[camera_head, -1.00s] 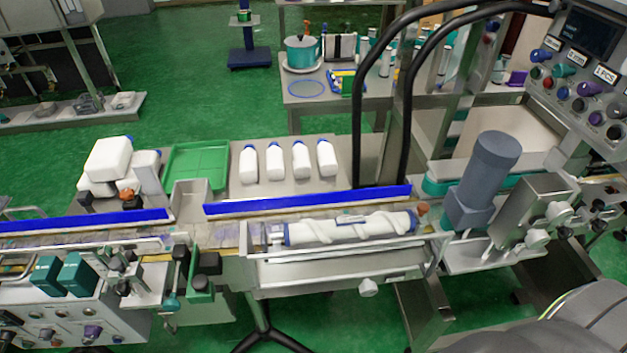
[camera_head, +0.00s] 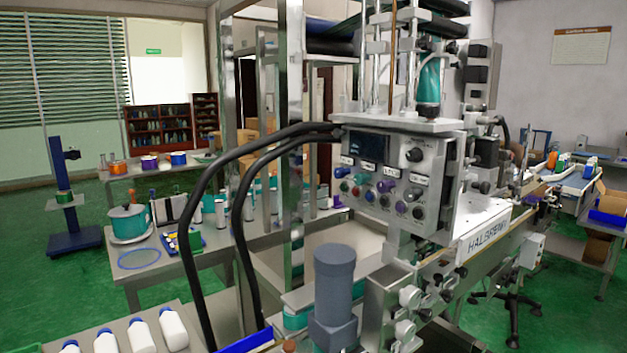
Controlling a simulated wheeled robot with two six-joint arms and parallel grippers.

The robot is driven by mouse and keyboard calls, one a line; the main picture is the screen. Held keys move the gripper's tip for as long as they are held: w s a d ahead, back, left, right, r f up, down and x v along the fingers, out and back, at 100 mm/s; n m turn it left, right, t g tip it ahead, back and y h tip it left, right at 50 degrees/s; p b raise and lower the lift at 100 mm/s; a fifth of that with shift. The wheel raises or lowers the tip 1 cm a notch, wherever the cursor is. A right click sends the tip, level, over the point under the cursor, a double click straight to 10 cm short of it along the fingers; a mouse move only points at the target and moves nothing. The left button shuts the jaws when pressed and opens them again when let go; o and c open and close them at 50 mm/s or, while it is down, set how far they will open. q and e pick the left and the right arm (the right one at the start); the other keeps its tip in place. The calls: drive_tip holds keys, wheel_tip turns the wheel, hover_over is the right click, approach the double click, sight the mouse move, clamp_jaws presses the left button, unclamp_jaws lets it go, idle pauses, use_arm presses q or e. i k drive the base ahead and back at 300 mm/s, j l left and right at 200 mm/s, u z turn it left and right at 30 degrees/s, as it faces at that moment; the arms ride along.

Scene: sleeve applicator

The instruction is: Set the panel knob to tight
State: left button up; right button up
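The control panel (camera_head: 393,176) is a grey box on the machine, right of the middle in the head view. It has a dark screen (camera_head: 369,146), a row of small labels, several coloured buttons and several knobs. Neither of my grippers is in view.
Two thick black hoses (camera_head: 237,215) arch in front of a steel post, left of the panel. A grey motor cylinder (camera_head: 334,285) stands below the panel. A side table (camera_head: 150,272) holds a teal pot (camera_head: 128,222). Green floor is open at left.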

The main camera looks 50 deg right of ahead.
sight(431, 112)
drive_tip(key=l+z, duration=0.1)
drive_tip(key=z, duration=1.9)
drive_tip(key=k+l, duration=0.05)
